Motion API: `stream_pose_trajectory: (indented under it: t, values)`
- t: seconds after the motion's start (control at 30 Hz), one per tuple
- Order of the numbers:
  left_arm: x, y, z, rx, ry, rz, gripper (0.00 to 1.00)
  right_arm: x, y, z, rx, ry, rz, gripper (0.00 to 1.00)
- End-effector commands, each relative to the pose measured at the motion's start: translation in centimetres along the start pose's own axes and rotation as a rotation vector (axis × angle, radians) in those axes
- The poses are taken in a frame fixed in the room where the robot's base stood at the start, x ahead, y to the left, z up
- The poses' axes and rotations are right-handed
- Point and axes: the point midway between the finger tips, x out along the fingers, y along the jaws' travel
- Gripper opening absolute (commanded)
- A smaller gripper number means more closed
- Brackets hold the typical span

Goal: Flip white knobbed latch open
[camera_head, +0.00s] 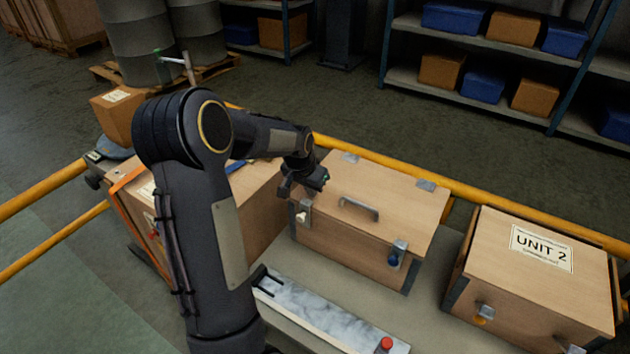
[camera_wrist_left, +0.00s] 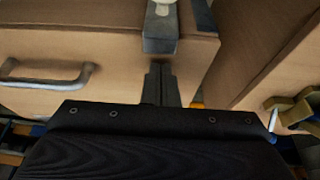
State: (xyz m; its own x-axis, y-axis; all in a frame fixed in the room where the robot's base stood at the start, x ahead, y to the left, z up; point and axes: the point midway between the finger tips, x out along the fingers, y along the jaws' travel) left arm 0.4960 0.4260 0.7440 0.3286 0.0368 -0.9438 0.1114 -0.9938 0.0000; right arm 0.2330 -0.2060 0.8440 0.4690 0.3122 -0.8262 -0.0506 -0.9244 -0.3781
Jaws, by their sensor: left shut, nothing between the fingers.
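A wooden box (camera_head: 375,215) with a lid handle (camera_head: 358,208) stands in the middle of the bench. Its front has two metal latches. The left latch (camera_head: 305,208) carries a white knob (camera_head: 301,217); the right one has a blue knob (camera_head: 393,260). My left gripper (camera_head: 312,184) is over the box's left front lid corner, by the white-knobbed latch. In the left wrist view, its fingers (camera_wrist_left: 160,72) are together and empty, pointing at the metal latch plate (camera_wrist_left: 160,32). The white knob is partly cut off at the top edge. My right gripper is not seen.
Another wooden box (camera_head: 265,205) stands close on the left, partly behind my arm. The UNIT 2 box (camera_head: 490,240) stands on the right with a gap between. A marbled plate (camera_head: 320,312) and red knob (camera_head: 386,344) lie in front. A yellow rail (camera_head: 480,195) runs behind.

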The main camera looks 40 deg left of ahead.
Motion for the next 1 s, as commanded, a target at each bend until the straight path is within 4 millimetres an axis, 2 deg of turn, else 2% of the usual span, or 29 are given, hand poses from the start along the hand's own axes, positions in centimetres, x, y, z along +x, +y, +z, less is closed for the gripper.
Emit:
stream_pose_trajectory:
  t: [0.13,0.5,1.0]
  values:
    - [-0.3,0.1,0.7,0.001,0.001,0.0,0.0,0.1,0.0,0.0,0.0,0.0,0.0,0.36]
    - [-0.3,0.0,0.8,0.001,0.002,0.0,0.0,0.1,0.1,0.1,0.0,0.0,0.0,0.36]
    - [-0.5,0.0,1.4,0.001,0.081,0.0,0.0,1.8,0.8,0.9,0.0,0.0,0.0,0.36]
